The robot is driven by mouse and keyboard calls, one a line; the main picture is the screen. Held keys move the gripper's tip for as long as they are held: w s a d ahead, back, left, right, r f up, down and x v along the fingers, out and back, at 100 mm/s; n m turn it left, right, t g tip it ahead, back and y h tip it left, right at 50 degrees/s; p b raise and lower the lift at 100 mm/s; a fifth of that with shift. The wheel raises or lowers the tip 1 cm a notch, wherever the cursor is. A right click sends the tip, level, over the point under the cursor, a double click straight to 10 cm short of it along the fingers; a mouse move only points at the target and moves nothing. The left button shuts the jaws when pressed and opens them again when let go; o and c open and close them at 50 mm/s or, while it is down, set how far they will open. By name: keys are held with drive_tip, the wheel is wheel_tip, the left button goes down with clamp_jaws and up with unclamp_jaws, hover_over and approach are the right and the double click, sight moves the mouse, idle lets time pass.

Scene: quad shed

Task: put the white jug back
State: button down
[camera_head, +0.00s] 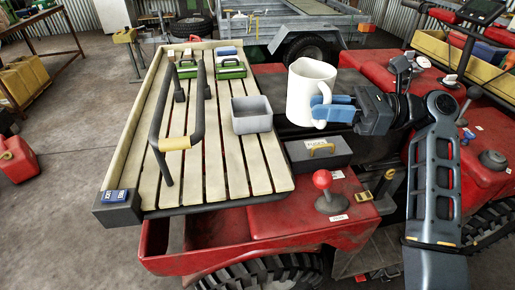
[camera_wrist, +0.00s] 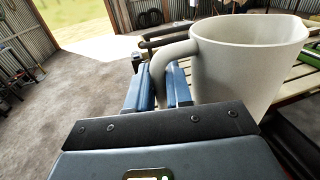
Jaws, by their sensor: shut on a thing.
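The white jug (camera_head: 306,92) is upright in my gripper (camera_head: 322,108), over the dark surface to the right of the slatted wooden rack. My gripper comes from the right, and its blue fingers are shut on the jug's handle. In the wrist view the jug (camera_wrist: 245,62) fills the upper right, and the gripper (camera_wrist: 160,85) closes around its handle at the left. I cannot tell whether the jug's base touches anything.
The slatted rack (camera_head: 213,165) carries a grey open box (camera_head: 252,115), green cases (camera_head: 231,68) and a black bar frame (camera_head: 157,120). The rack's front middle slats are bare.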

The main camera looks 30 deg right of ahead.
drive_tip(key=shift+w+a+f+p, duration=0.1)
drive_tip(key=shift+w+a+f, duration=0.35)
drive_tip(key=shift+a+f, duration=1.3)
drive_tip(key=shift+w+a+f+p, duration=0.1)
drive_tip(key=shift+w+a+f, duration=0.3)
drive_tip(key=shift+a+f, duration=1.35)
drive_tip(key=shift+w+a+f+p, duration=0.1)
drive_tip(key=shift+w+a+f, duration=0.35)
drive_tip(key=shift+a+f, duration=1.3)
drive_tip(key=c, duration=1)
unclamp_jaws()
drive_tip(key=shift+f, duration=0.1)
drive_tip(key=shift+s+d, duration=0.1)
drive_tip(key=shift+d, duration=0.05)
drive_tip(key=b+v, duration=0.1)
drive_tip(key=v, duration=1)
drive_tip(key=shift+s+d, duration=0.25)
drive_tip(key=shift+d, duration=0.05)
